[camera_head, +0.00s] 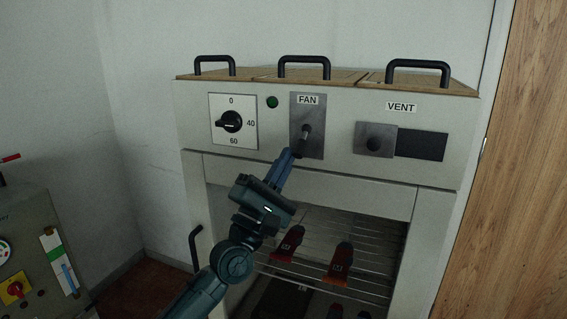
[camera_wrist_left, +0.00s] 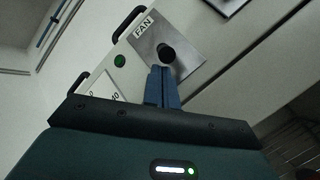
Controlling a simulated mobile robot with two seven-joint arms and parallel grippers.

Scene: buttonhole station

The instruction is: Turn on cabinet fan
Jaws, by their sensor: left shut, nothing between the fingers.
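The cabinet (camera_head: 330,170) stands ahead with a control panel across its top front. The fan switch is a toggle lever (camera_head: 306,132) on a grey plate (camera_head: 315,108) labelled FAN. A green lamp (camera_head: 272,102) sits left of the plate. In the left wrist view the dark round end of the lever (camera_wrist_left: 166,53) is just beyond my fingertips. My left gripper (camera_head: 297,152) is shut and empty, its tips at the lower part of the lever; I cannot tell whether they touch it. My right gripper is out of view.
A dial (camera_head: 232,121) marked 0, 40 and 60 is left of the lamp. The vent slider (camera_head: 375,140) is to the right. Black handles (camera_head: 304,62) stand on top. Below, an open bay has racks (camera_head: 372,262) holding red-brown items. Another control box (camera_head: 38,255) stands at left.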

